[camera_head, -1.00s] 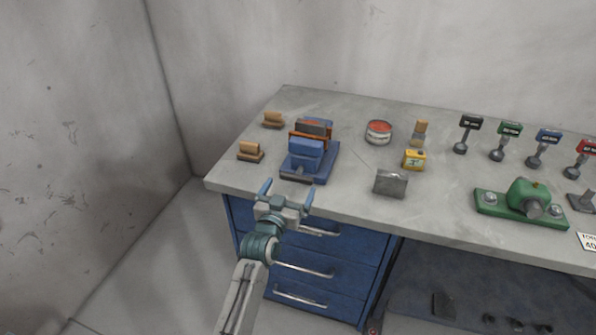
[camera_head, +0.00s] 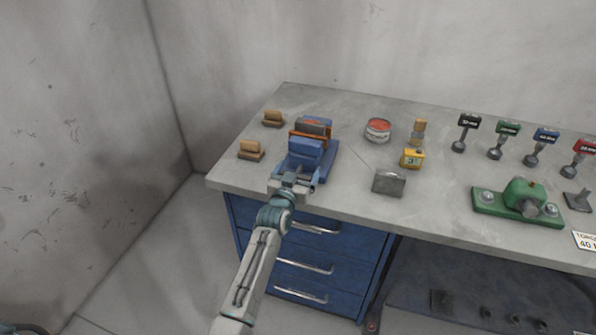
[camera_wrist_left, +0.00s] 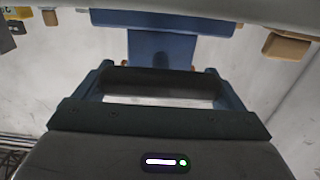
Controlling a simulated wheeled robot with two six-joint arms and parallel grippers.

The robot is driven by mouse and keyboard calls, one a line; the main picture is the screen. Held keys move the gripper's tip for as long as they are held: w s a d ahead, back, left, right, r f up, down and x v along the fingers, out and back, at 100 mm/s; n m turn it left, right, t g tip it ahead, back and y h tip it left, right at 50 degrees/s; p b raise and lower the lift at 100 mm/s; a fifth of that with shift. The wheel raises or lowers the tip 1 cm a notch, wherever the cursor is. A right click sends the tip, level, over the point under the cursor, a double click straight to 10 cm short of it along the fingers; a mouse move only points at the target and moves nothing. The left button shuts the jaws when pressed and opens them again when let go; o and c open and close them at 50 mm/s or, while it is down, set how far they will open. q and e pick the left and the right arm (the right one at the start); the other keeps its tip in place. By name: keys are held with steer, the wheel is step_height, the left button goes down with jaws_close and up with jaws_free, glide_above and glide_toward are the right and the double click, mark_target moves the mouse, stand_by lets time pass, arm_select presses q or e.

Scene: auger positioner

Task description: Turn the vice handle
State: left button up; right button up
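The blue vice (camera_head: 318,158) stands at the left end of the bench, with an orange-edged dark block (camera_head: 312,127) in its jaws. My left gripper (camera_head: 295,183) is at the vice's front, by the bench edge. In the left wrist view its two blue fingers (camera_wrist_left: 165,88) are spread wide and look open. The dark vice handle bar (camera_wrist_left: 160,82) runs crosswise between them, below the blue vice body (camera_wrist_left: 162,48). I cannot tell whether the fingers touch the bar's ends. In the head view my gripper mostly hides the handle. My right gripper is out of view.
Two wooden blocks (camera_head: 251,150) lie left of the vice. A red-topped tin (camera_head: 378,130), a yellow box (camera_head: 412,158) and a grey metal block (camera_head: 389,182) stand to its right. Blue drawers with handles (camera_head: 303,268) are below the bench edge.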

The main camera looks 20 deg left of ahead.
arm_select(q)
steer(key=shift+c, duration=0.6)
steer(key=shift+f, duration=0.1)
steer(key=shift+d+f+m+b, duration=0.1)
steer(key=shift+m+b, duration=0.9)
steer(key=shift+m, duration=0.3)
steer(key=m+b, duration=0.1)
steer(key=m, duration=0.1)
steer(key=shift+d+m, duration=0.15)
steer(key=shift+m, duration=1.05)
steer(key=shift+b, duration=0.3)
